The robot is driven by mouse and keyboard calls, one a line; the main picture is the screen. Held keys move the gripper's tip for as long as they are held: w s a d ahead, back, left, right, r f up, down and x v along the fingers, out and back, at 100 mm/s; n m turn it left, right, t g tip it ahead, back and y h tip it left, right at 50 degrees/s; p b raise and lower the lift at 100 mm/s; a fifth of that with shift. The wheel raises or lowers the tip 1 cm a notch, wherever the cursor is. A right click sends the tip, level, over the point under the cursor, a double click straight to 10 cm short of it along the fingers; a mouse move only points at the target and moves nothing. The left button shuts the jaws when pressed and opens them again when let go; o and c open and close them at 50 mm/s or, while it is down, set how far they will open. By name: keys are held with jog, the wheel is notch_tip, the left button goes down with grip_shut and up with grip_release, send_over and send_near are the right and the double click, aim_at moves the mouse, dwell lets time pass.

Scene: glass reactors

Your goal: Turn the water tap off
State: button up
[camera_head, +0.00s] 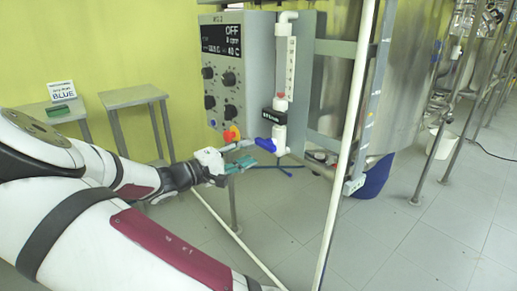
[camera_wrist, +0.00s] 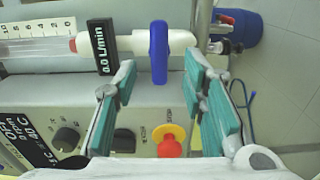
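The water tap has a blue lever handle (camera_head: 266,145) on the white vertical pipe at the lower right of the control box. In the wrist view the handle (camera_wrist: 158,52) lies across the pipe, just beyond my fingertips and between their lines. My gripper (camera_head: 243,164) is open and empty beside the tap, and its teal finger pads stand wide apart in the wrist view (camera_wrist: 160,75). I see no contact with the handle. The black flow display (camera_wrist: 102,41) beside the tap reads 0.0 L/min.
The grey control box (camera_head: 258,70) has several black knobs and a red-and-yellow stop button (camera_head: 231,134), close to my gripper. A white pole (camera_head: 345,145) stands right of the tap. A blue drum (camera_head: 373,177) and steel tank (camera_head: 405,75) are behind. Small tables (camera_head: 133,97) stand left.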

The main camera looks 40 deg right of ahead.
jog(key=shift+s+a, duration=0.1)
jog(key=shift+a, duration=2.4)
